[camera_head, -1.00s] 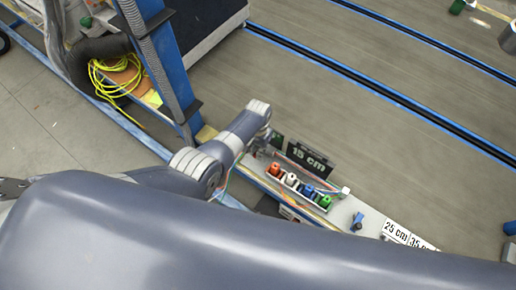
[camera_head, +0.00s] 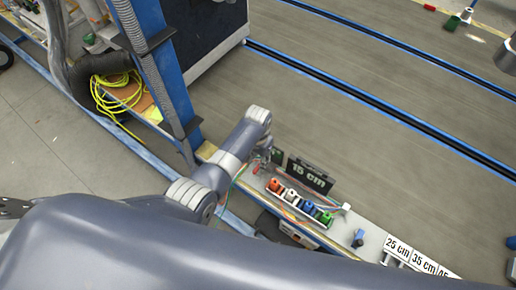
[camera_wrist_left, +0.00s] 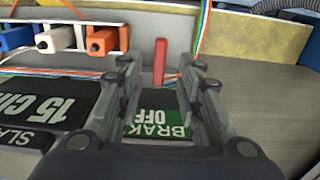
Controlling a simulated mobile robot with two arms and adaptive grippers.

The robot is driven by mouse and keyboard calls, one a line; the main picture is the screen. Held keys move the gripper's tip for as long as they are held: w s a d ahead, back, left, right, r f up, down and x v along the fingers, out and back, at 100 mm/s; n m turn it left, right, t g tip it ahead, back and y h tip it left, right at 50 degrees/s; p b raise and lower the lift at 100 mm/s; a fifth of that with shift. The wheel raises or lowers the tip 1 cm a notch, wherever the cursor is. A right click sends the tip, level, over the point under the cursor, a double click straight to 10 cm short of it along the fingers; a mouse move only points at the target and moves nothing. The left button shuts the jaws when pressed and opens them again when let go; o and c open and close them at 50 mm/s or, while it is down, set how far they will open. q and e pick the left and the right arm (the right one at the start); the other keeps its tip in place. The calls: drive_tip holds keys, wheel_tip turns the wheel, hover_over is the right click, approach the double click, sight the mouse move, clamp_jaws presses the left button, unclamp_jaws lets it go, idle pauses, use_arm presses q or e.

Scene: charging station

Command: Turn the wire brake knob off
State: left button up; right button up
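A thin upright red knob (camera_wrist_left: 160,62) shows in the left wrist view, between the tips of my left gripper. My left gripper (camera_wrist_left: 160,85) is open there, one finger on each side of the knob; I cannot tell if either finger touches it. A green label (camera_wrist_left: 155,128) with the letters "OFF" and "BRAK" shows between the fingers, partly hidden by them. In the head view my left gripper (camera_head: 263,155) is at the left end of the work shelf, small and dark beside the black "15 cm" sign (camera_head: 308,174). My right gripper is not in view.
Orange, white, blue and green wire holders (camera_head: 308,208) line the shelf. Coloured wires pass close to the gripper (camera_wrist_left: 203,30). A blue post (camera_head: 155,70) and a coiled yellow cable (camera_head: 118,92) stand to the left. Open floor (camera_head: 370,120) lies beyond the shelf.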

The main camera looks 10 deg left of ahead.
sight(258, 167)
use_arm(q)
wheel_tip(258, 167, up, 7)
drive_tip(key=shift+r, duration=0.15)
idle(0.7)
